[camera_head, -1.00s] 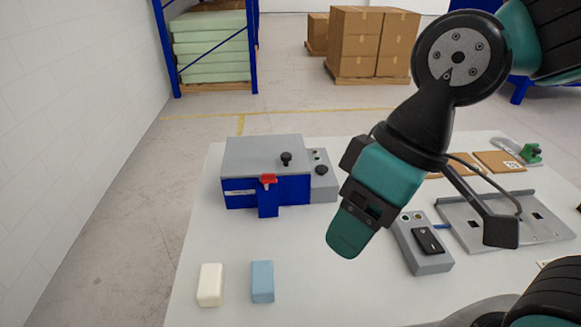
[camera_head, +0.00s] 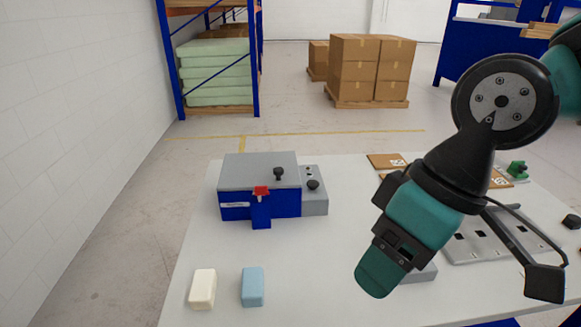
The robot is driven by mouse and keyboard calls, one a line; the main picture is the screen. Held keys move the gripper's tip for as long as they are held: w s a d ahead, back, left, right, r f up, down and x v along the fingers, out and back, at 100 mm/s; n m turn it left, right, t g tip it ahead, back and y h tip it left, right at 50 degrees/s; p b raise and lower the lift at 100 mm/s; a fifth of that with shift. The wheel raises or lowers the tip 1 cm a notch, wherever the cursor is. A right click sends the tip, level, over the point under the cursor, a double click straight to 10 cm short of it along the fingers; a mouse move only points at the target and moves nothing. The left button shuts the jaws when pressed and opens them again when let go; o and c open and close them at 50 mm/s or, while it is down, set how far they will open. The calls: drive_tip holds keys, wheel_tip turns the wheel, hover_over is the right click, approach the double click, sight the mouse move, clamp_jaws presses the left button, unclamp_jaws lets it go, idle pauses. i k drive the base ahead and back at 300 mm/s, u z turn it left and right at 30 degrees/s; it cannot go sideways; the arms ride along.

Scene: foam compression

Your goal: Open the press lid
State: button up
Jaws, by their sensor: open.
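The press (camera_head: 235,207) is a blue box with a grey lid (camera_head: 245,170) on the table, left of centre. The lid is shut flat. A black knob (camera_head: 279,173) stands on the lid near its right side. A red latch (camera_head: 261,191) sits at the front edge, over a blue front tab. My gripper (camera_head: 378,275) hangs to the right of the press and nearer the camera, apart from it. It points down and holds nothing that I can see; its far finger is hidden.
A white foam block (camera_head: 203,289) and a blue foam block (camera_head: 253,286) lie in front of the press. A grey side box with a black knob (camera_head: 313,185) adjoins the press. A grey fixture plate (camera_head: 480,240) lies at right, partly behind my arm. Table space between the press and gripper is clear.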

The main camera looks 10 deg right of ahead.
sight(240, 172)
drive_tip(key=u, duration=0.2)
drive_tip(key=i, duration=0.95)
drive_tip(key=u, duration=0.35)
